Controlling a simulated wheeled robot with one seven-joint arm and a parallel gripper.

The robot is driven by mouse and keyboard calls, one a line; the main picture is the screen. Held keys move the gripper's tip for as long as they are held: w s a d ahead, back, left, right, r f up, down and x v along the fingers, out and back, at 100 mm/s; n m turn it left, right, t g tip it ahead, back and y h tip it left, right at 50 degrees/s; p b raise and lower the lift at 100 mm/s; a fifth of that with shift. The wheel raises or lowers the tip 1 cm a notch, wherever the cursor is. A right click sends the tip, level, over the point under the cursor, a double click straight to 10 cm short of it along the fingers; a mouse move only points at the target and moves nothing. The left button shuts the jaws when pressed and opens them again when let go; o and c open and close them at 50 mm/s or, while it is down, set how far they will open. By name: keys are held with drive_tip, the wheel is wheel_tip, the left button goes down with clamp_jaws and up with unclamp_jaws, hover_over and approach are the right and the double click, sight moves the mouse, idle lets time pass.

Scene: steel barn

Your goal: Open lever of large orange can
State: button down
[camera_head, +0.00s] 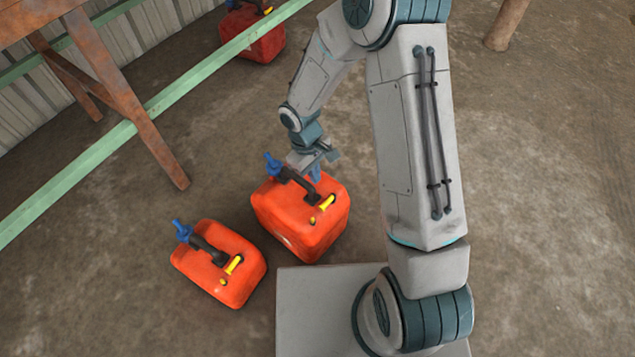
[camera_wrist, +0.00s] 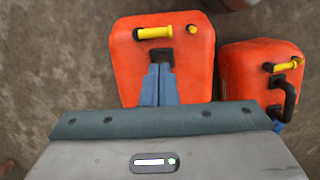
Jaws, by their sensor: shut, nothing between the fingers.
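The large orange can (camera_head: 285,220) stands upright on the dirt floor. It has a black handle, a yellow part (camera_head: 325,203) on the near side of its top, and a blue lever-like part (camera_head: 271,164) at the far left of its top. In the wrist view the large can (camera_wrist: 190,80) fills the upper middle, with its yellow part (camera_wrist: 154,33) in sight; its blue part is hidden there. My gripper (camera_head: 316,177) points down over the can's top, right of the blue part. Its blue fingers (camera_wrist: 159,68) are together and empty. I cannot tell if they touch the can.
A smaller orange can (camera_head: 245,255) stands left of the large one, with its own blue part (camera_head: 181,229). Another red can (camera_head: 252,35) is at the back, behind a green rail (camera_head: 175,92). A rusty brown post (camera_head: 130,100) stands at the left.

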drive_tip(key=b, duration=0.4)
hover_over(320, 204)
wheel_tip(320, 204, down, 9)
drive_tip(key=shift+r, duration=0.1)
